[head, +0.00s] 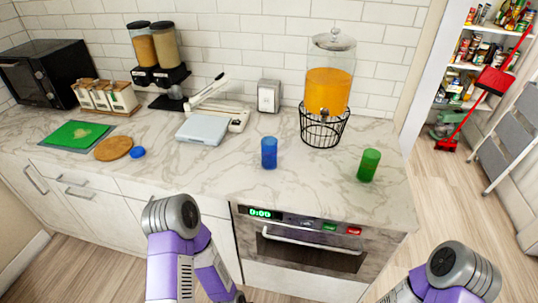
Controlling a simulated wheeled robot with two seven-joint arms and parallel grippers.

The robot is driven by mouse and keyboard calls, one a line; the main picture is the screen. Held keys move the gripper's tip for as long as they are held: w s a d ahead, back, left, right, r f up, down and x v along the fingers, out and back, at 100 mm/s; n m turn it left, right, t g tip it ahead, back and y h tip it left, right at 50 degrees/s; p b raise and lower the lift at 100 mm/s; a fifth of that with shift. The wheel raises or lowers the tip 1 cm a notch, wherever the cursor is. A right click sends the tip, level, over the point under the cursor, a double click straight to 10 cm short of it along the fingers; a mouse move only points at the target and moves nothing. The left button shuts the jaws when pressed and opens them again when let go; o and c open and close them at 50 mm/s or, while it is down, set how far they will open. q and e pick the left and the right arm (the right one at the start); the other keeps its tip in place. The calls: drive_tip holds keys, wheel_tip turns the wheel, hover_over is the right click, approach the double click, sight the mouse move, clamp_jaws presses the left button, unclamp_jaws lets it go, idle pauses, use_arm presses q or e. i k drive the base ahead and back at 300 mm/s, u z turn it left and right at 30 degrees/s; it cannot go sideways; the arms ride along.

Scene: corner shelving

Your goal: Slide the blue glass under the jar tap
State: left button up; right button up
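The blue glass (269,153) stands upright on the marble counter, left of the jar and nearer to me. The glass jar (328,90) holds orange liquid and sits on a black wire stand (323,130). Its dark tap (323,113) faces me at the jar's bottom, above the stand's front. The blue glass is apart from the stand and not under the tap. Both of my arms reach in at the bottom of the head view, but neither gripper shows.
A green glass (369,165) stands right of the blue glass, near the counter's right end. A pale blue scale (203,130), a white press (222,107) and a napkin holder (269,96) are on the left. Bare counter lies between the two glasses. An oven (305,241) is below.

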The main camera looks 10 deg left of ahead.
sight(269, 143)
drive_tip(key=k, duration=0.5)
drive_tip(key=u, duration=1.45)
drive_tip(key=i, duration=1.25)
drive_tip(key=z, duration=2.75)
drive_tip(key=i, duration=0.2)
drive_tip(key=u, duration=0.25)
